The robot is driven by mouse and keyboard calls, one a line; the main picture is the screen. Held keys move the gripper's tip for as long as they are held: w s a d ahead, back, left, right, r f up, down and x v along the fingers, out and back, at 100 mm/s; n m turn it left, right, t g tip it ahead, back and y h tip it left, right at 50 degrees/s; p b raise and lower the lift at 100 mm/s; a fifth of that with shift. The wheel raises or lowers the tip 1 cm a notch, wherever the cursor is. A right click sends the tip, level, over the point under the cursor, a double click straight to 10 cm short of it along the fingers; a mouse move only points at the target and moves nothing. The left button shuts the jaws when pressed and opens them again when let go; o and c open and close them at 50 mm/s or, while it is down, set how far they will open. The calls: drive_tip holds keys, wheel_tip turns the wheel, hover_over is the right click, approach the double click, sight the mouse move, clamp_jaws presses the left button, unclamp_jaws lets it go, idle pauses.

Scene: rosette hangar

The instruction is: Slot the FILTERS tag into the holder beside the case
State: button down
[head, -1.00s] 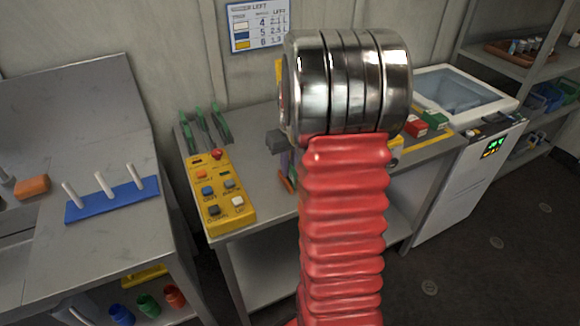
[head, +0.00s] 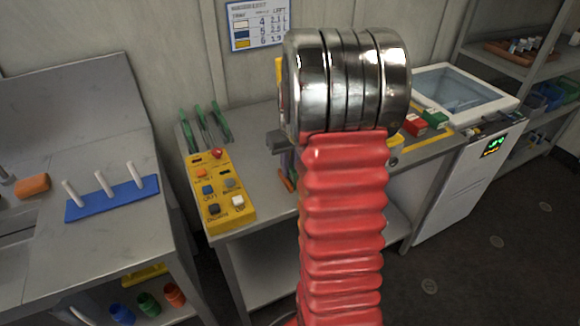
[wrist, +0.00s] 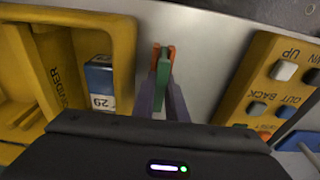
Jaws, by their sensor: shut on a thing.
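In the wrist view my gripper (wrist: 163,85), with purple fingers and orange tips, is shut on a narrow green piece (wrist: 163,72), seen edge-on. I cannot read any lettering on it, so I cannot confirm it is the FILTERS tag. The piece is over a bare grey surface, between a yellow case-like body (wrist: 115,35) on the left and a yellow button panel (wrist: 262,75) on the right. I cannot make out the tag holder. In the head view my arm hides most of the gripper; a purple and orange part of it (head: 286,182) shows beside the arm.
A blue block marked 29 (wrist: 98,78) sits in the yellow body. In the head view, the button panel (head: 218,190) lies at the bench's left, with several green upright pieces (head: 203,125) behind it. Red (head: 415,127) and green (head: 435,119) boxes stand right of my arm.

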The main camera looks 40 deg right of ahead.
idle(0.8)
drive_tip(key=c, duration=1.7)
unclamp_jaws()
drive_tip(key=shift+o, duration=0.4)
drive_tip(key=o, duration=0.3)
drive_tip(key=shift+r, duration=7.95)
